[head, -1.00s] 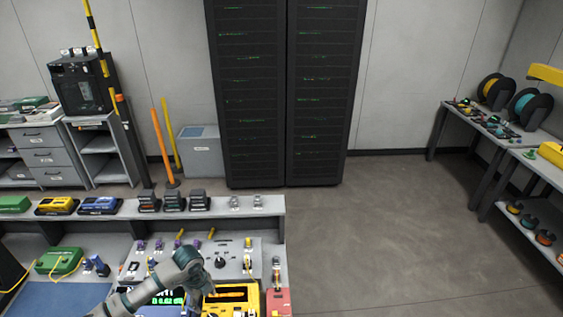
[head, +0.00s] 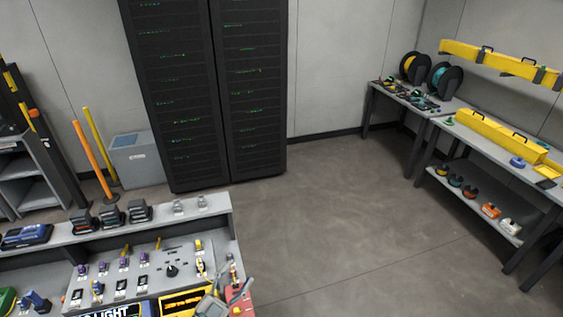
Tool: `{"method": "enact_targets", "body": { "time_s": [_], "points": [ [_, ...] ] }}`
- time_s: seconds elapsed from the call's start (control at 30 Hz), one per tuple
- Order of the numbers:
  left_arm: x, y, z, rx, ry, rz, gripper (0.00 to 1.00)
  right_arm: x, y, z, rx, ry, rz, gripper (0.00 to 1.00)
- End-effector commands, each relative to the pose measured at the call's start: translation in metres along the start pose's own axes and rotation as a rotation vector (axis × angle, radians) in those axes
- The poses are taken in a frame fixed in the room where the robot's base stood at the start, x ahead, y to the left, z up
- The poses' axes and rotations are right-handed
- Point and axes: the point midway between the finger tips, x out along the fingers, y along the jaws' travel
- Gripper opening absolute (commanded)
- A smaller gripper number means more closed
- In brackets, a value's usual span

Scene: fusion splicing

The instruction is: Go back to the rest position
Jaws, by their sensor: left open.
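My right gripper is not in view.
Small tools stand on the grey tool panel (head: 150,266). Dark server racks (head: 180,100) and a grey bin (head: 138,160) stand behind. Open floor (head: 350,220) lies right of the bench, up to side tables (head: 500,160) with yellow ducts.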

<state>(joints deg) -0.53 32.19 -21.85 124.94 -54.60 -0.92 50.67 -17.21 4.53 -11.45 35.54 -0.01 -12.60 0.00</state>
Motion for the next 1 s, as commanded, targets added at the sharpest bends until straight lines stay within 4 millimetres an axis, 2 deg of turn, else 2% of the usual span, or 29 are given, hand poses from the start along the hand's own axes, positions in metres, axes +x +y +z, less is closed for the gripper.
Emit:
{"method": "enact_targets", "body": {
  "time_s": [0.1,0.2,0.27,0.33,0.43,0.6,0.8,0.9,1.0],
  "points": [
    [-0.025,-0.022,0.033,-0.106,-0.208,-0.218,0.62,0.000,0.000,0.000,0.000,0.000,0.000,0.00],
    [-0.061,-0.026,0.071,-0.191,-0.438,-0.345,0.62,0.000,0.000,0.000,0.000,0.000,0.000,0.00],
    [-0.088,-0.020,0.093,-0.243,-0.592,-0.392,0.62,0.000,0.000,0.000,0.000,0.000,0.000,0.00],
    [-0.122,-0.006,0.116,-0.303,-0.774,-0.413,0.62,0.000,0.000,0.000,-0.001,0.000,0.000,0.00],
    [-0.171,0.025,0.137,-0.387,-1.019,-0.392,0.62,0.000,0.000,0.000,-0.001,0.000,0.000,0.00],
    [-0.241,0.082,0.143,-0.508,-1.345,-0.264,0.62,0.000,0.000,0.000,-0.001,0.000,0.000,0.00],
    [-0.300,0.137,0.124,-0.623,-1.593,-0.063,0.62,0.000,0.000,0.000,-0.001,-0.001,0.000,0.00],
    [-0.322,0.160,0.114,-0.670,-1.677,0.039,0.62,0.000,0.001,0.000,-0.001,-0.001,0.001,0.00],
    [-0.325,0.177,0.149,-0.664,-1.686,0.038,0.62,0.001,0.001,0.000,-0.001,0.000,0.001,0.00]
  ]
}}
